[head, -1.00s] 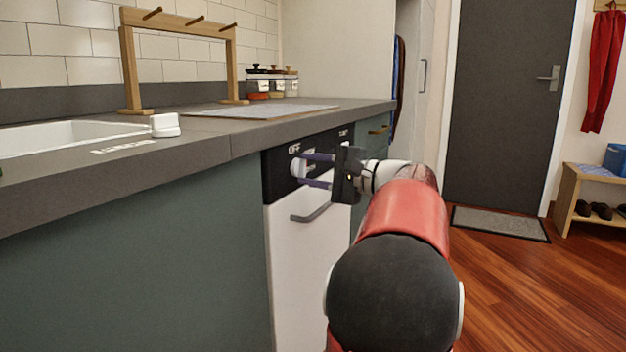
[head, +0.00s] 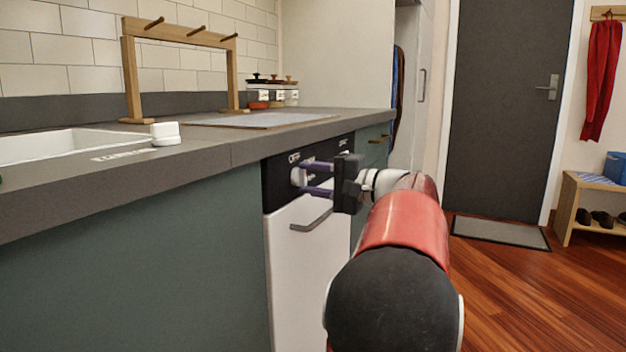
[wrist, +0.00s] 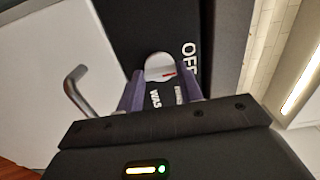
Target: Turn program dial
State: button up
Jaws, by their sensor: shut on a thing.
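The program dial (head: 297,177) is a white round knob on the black control panel (head: 279,179) of the white-fronted dishwasher. In the wrist view the dial (wrist: 158,66) shows a small red mark on its face. My gripper (head: 306,178) reaches it from the right, with one purple finger above and one below in the head view. In the wrist view the gripper (wrist: 160,82) is shut on the dial, a finger on each side. The "OFF" label (wrist: 190,57) lies right of the dial; "WAS..." and another, unclear label show between the fingers, partly hidden.
The dishwasher's metal handle (head: 312,222) juts out just below my gripper. The grey countertop (head: 215,143) overhangs the panel, with a white sink (head: 60,146) and wooden rack (head: 130,75).

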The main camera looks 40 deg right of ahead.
jog(key=o, duration=1)
jog(key=v, duration=0.7)
jog(key=shift+s+d+p, duration=0.15)
jog(key=shift+s+p, duration=0.2)
jog(key=shift+s, duration=0.05)
